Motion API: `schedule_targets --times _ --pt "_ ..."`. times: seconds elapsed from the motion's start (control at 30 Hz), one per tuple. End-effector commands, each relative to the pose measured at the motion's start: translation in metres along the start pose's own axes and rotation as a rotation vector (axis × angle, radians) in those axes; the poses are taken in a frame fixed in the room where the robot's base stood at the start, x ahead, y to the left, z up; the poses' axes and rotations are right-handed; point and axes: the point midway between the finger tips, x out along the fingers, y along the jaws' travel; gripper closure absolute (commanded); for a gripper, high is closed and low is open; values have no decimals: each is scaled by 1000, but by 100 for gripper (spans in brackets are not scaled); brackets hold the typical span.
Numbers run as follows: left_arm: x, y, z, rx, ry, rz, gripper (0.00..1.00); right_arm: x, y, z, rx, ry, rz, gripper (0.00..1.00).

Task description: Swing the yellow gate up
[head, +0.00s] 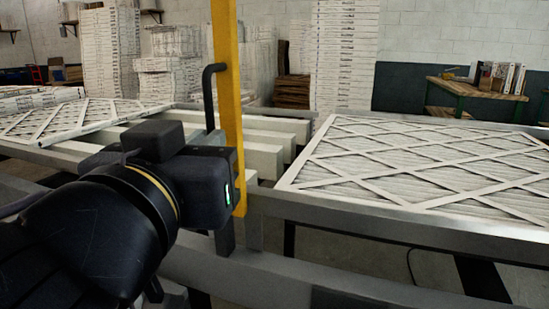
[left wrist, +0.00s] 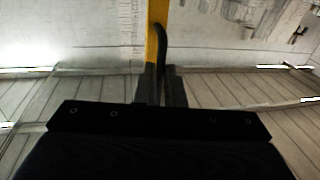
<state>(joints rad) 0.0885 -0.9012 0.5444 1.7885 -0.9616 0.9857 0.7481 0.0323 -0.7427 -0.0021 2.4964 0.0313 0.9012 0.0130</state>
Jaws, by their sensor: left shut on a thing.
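The yellow gate (head: 228,85) is a long flat bar. It stands upright in the head view, from the top edge down to the conveyor frame, and it also shows in the left wrist view (left wrist: 157,30). A black bent handle (head: 208,92) sticks out from its left side. My left gripper (left wrist: 164,88) is shut on the handle, which runs between its fingers in the left wrist view. In the head view my gripper body hides the fingertips and the handle's lower part. My right gripper is in neither view.
A pleated filter (head: 430,165) lies on the metal frame at the right, and another filter (head: 75,117) lies at the left. Stacks of boxed filters (head: 345,55) and a wooden table (head: 475,93) stand at the back.

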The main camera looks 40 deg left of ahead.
Motion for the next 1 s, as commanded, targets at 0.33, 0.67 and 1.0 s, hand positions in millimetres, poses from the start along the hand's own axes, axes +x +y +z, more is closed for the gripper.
schedule_targets --times 0.33,0.67,1.0 --pt "-2 0 1 -2 5 0 100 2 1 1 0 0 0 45" --pt "-1 0 1 -1 5 0 69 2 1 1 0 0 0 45" --pt "-16 0 -1 -3 10 0 69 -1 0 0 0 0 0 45"
